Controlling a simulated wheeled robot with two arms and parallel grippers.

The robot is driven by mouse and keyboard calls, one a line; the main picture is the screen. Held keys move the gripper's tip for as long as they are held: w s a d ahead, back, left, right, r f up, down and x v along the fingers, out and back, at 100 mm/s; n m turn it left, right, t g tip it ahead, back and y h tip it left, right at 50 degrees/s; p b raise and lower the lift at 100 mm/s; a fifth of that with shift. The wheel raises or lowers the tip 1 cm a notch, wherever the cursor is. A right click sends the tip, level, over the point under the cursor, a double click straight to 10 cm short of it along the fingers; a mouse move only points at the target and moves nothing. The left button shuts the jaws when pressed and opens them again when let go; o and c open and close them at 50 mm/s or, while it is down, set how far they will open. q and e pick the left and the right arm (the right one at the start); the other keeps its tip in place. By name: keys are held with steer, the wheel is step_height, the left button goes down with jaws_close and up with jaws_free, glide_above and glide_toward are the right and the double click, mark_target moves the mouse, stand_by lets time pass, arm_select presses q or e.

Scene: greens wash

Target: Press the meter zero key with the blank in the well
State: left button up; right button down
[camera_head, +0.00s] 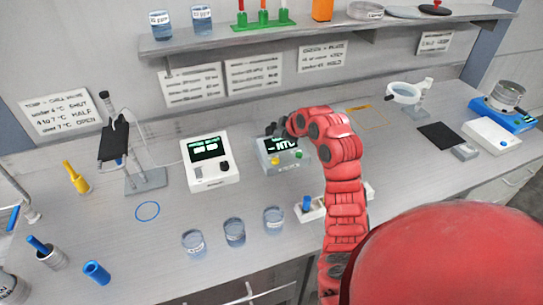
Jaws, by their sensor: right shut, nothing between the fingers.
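The meter (270,166) is a pale box with a dark display reading "NTU", standing mid-bench. A yellow key (275,161) and a green key (298,155) show on its front. My left gripper is out of view.
A white rack (314,213) with a blue-capped vial (306,203) is partly behind my right arm. A second white meter (211,175) stands to the left. Several water cups, including one (234,232), line the front. A shelf (300,35) overhangs the back.

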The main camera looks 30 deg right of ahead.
glide_above(278, 162)
step_height(278, 162, down, 6)
steer(key=shift+s+f, duration=0.1)
steer(key=shift+f+b, duration=0.55)
steer(key=shift+f, duration=0.2)
steer(key=shift+f+b, duration=0.45)
steer(key=shift+f, duration=0.15)
stand_by(1.4)
steer(key=shift+f+b, duration=0.35)
steer(key=shift+b, duration=0.25)
